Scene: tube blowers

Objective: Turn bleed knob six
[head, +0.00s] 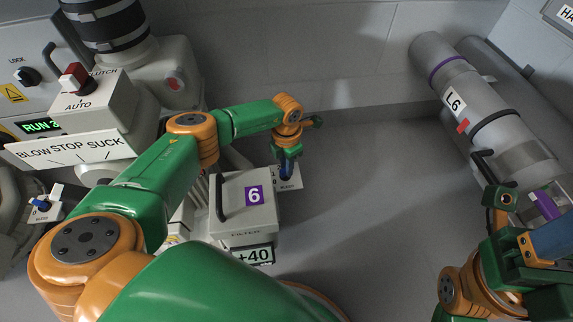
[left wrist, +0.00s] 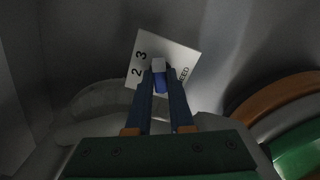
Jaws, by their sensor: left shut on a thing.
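The filter box marked 6 (head: 236,189) stands low in the middle of the head view. A white bleed plate (head: 295,184) shows beside it, partly hidden by my left gripper (head: 287,172). In the left wrist view the plate (left wrist: 184,55) is tilted, with the figures 2 and 3 and part of the word BLEED readable. The bleed knob (left wrist: 159,66) has a pale top and a blue part. My left gripper's blue fingers (left wrist: 162,80) are shut on it, one on each side. My right gripper (head: 549,238) is at the lower right, its fingertips unclear.
A grey cylinder labelled L6 (head: 470,95) lies along the right wall, near my right arm. A control box with an AUTO lever (head: 80,95) and a BLOW STOP SUCK plate (head: 68,148) stand at the left. Another blue knob (head: 40,204) is below. The middle floor is clear.

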